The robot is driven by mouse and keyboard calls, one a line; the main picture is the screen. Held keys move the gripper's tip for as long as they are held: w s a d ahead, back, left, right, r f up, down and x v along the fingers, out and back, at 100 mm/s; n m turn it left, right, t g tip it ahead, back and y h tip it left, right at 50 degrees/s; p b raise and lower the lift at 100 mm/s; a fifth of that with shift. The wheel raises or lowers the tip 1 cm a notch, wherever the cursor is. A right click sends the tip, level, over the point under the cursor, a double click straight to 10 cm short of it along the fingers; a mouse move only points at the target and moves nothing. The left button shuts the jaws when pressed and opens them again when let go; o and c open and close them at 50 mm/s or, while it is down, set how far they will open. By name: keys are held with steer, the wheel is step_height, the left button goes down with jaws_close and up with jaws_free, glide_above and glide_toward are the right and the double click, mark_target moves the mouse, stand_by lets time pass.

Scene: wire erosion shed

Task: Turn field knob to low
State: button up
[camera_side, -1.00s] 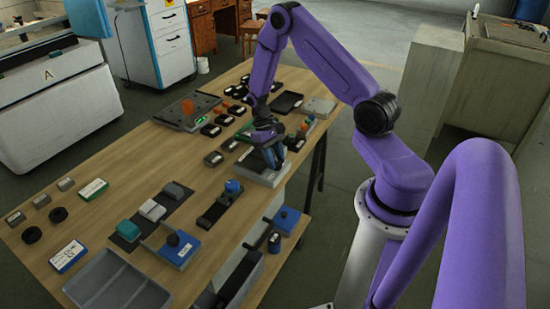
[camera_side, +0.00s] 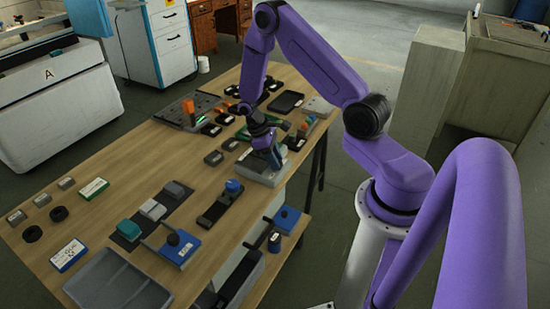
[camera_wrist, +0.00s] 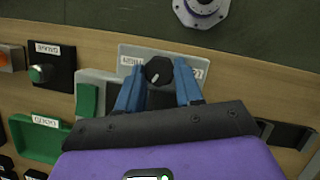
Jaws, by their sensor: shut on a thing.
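The field knob (camera_wrist: 158,70) is black and round, with a short white mark pointing down and slightly left in the wrist view. It sits on a pale grey plate (camera_wrist: 128,52) with a white label at each side; the left one seems to read HIGH upside down, the right one is partly covered. My gripper (camera_wrist: 158,84) has its blue fingers on both sides of the knob and is shut on it. In the side view my gripper (camera_side: 270,154) reaches down to the grey box (camera_side: 258,172) at the table's right edge. The knob is hidden there.
In the wrist view, a green button on a black box (camera_wrist: 42,72) and a green tray (camera_wrist: 40,138) lie left.

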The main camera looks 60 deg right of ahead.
steer(key=shift+a+n+t+h, duration=0.15)
steer(key=shift+n+t+h, duration=0.3)
steer(key=shift+n, duration=1.15)
steer(key=o, duration=1)
steer(key=shift+o, duration=0.2)
